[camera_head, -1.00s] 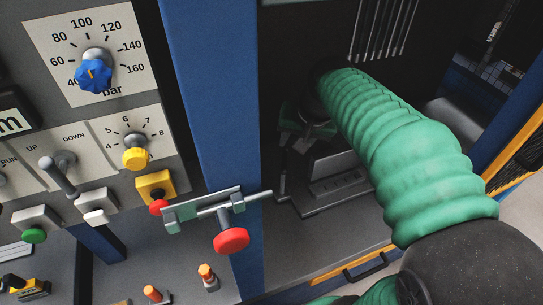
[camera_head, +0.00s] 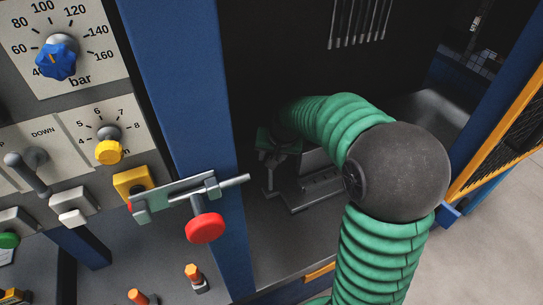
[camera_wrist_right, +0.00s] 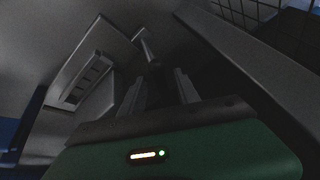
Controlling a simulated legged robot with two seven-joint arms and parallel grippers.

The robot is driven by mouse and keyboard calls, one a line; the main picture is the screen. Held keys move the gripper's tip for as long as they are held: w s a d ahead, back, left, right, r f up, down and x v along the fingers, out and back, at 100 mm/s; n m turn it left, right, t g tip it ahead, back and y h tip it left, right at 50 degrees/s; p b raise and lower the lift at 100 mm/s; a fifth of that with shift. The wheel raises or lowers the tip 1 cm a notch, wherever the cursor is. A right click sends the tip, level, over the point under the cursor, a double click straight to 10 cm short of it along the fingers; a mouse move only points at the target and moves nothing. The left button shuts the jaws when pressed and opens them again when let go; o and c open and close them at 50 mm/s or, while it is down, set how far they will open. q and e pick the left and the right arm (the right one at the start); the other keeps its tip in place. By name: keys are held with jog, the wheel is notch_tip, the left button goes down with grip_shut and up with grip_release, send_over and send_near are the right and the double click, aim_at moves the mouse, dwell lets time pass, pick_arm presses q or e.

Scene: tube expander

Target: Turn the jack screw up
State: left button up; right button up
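My right arm, in a green ribbed sleeve, reaches into the dark machine bay in the head view. The right gripper (camera_head: 272,150) is small and partly hidden there beside a grey metal jack (camera_head: 310,188) on the bay floor. In the right wrist view the two fingers of my right gripper (camera_wrist_right: 157,80) stand apart. A thin grey rod (camera_wrist_right: 146,46) rises just beyond the fingertips, with a dark part at its lower end between them. I cannot tell whether the fingers touch it. The jack's slotted plate (camera_wrist_right: 85,80) lies to the left. My left gripper is not in view.
A control panel with a blue knob (camera_head: 56,62) and yellow knob (camera_head: 109,150) is at left. A latch with a red knob (camera_head: 205,228) sits on the blue post (camera_head: 184,100). A yellow-framed mesh guard (camera_head: 515,125) is at right.

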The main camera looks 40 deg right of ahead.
jog(key=shift+c, duration=0.5)
grip_shut()
jog(key=shift+a+r, duration=0.1)
jog(key=shift+a, duration=0.05)
jog(key=shift+w+a+m+h, duration=0.2)
jog(key=shift+m+h, duration=0.2)
jog(key=shift+m, duration=0.6)
jog(key=shift+w+a+m+g+h+b, duration=0.1)
jog(key=shift+w+m+g+h+b, duration=0.25)
jog(key=shift+m, duration=0.8)
jog(key=shift+w+a+m+g+h+b, duration=0.1)
jog(key=shift+a+m+g+h+b, duration=0.25)
jog(key=shift+m, duration=0.75)
jog(key=shift+w+d+m+g+h+b, duration=0.1)
jog(key=shift+w+m+g+h, duration=0.3)
jog(key=shift+m, duration=0.75)
jog(key=shift+s, duration=0.1)
